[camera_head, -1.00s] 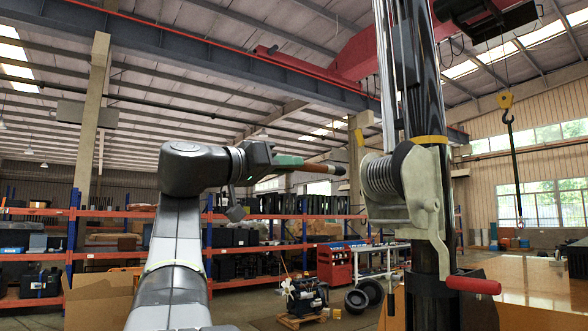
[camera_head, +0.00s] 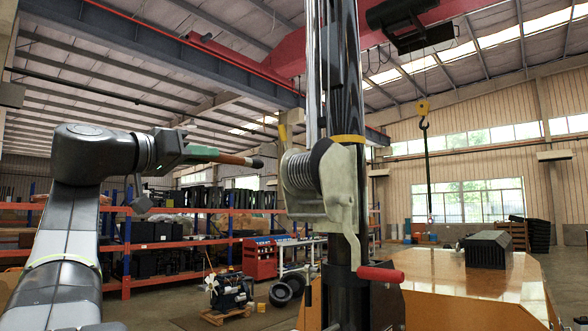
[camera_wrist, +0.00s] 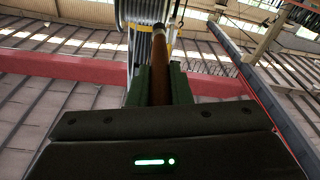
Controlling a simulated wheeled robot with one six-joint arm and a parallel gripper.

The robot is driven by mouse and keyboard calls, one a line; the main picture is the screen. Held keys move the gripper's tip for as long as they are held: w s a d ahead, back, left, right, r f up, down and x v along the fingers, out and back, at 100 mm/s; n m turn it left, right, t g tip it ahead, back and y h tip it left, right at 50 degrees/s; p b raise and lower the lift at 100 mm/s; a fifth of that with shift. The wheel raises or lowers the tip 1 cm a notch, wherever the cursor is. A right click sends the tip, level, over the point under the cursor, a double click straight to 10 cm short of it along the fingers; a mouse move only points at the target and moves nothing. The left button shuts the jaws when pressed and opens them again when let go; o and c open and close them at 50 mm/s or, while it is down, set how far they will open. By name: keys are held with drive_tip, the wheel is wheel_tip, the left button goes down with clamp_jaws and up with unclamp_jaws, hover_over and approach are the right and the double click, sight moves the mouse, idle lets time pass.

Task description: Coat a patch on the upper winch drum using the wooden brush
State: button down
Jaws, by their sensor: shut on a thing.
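The winch drum (camera_head: 300,172), wound with grey cable, sits in a pale metal bracket on the dark mast. It also shows at the top of the wrist view (camera_wrist: 142,12). My gripper (camera_head: 212,155) has green fingers and is shut on the brush (camera_head: 238,159), left of the drum. The brush has a reddish-brown wooden handle and a dark tip pointing right. In the head view, a small gap shows between the tip and the drum. The wrist view shows the brush (camera_wrist: 161,70) between the fingers, its tip overlapping the drum; contact cannot be told there.
A red crank handle (camera_head: 381,274) sticks out below the winch. An orange-yellow machine deck (camera_head: 470,285) with a black ribbed block (camera_head: 488,249) lies at the right. A yellow hook (camera_head: 423,108) hangs behind. Shelving (camera_head: 190,226) stands far back. Open air surrounds the arm.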

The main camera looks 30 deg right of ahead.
sight(243, 162)
drive_tip(key=shift+d, duration=0.1)
drive_tip(key=shift+f+x, duration=0.2)
drive_tip(key=shift+x, duration=0.95)
drive_tip(key=shift+f+x, duration=0.15)
drive_tip(key=shift+x, duration=0.95)
drive_tip(key=shift+f+x, duration=0.2)
drive_tip(key=shift+x, duration=0.95)
drive_tip(key=shift+p+x, duration=0.35)
drive_tip(key=shift+x, duration=0.7)
drive_tip(key=shift+s+d+f, duration=0.1)
drive_tip(key=shift+s+f, duration=0.05)
drive_tip(key=shift+s, duration=0.05)
drive_tip(key=shift+s+d+b, duration=0.25)
drive_tip(key=shift+s+b, duration=0.15)
drive_tip(key=shift+s, duration=0.45)
drive_tip(key=shift+s+d+b, duration=0.25)
drive_tip(key=shift+s+b, duration=0.15)
drive_tip(key=shift+s, duration=0.5)
drive_tip(key=shift+w+a+p, duration=0.15)
drive_tip(key=shift+w+a, duration=0.15)
drive_tip(key=shift+w, duration=0.65)
drive_tip(key=shift+w+a+p, duration=0.15)
drive_tip(key=shift+w+a, duration=0.1)
drive_tip(key=shift+w, duration=0.65)
